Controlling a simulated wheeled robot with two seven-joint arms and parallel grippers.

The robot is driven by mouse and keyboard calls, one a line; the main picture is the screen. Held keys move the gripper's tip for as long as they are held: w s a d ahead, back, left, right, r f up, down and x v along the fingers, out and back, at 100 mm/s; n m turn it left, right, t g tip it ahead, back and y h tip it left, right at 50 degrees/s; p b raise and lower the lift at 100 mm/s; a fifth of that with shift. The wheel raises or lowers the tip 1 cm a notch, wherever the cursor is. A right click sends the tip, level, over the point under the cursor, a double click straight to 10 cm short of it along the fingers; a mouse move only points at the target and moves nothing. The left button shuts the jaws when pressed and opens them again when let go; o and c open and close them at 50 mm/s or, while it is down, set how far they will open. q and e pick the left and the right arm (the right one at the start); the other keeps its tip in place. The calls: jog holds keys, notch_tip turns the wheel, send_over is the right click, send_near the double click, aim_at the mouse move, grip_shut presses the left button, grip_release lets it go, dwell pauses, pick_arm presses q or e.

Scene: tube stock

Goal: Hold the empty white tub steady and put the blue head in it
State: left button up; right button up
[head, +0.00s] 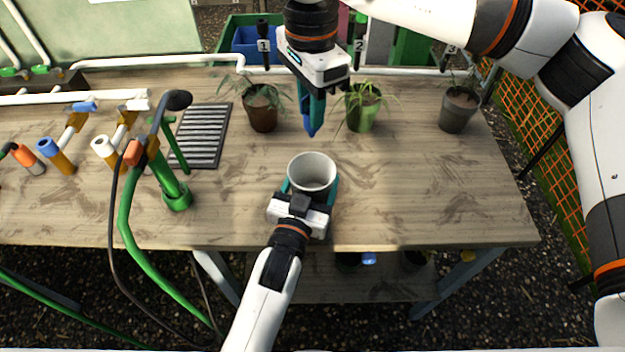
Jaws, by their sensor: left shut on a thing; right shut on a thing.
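The white tub (312,172) stands upright on the wooden table near its front edge, and the part of its inside that shows looks empty. My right gripper (312,112) is above and behind the tub, pointing down. It is shut on the blue head (309,124), which shows between and below its teal fingers and is mostly hidden by them. The blue head is apart from the tub.
Three potted plants (262,112) (362,112) (458,112) stand along the back of the table (430,200). A dark slatted grate (203,135), a green stand with a hose (172,185) and several coloured-end tools (55,155) are at left. The table right of the tub is clear.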

notch_tip(320, 180, down, 11)
jog(key=shift+r, duration=0.2)
dwell(1.0)
jog(key=o, duration=1)
notch_tip(320, 180, up, 12)
jog(key=shift+r, duration=0.1)
pick_arm(q)
jog(key=o, duration=1.1)
jog(key=shift+c, duration=0.2)
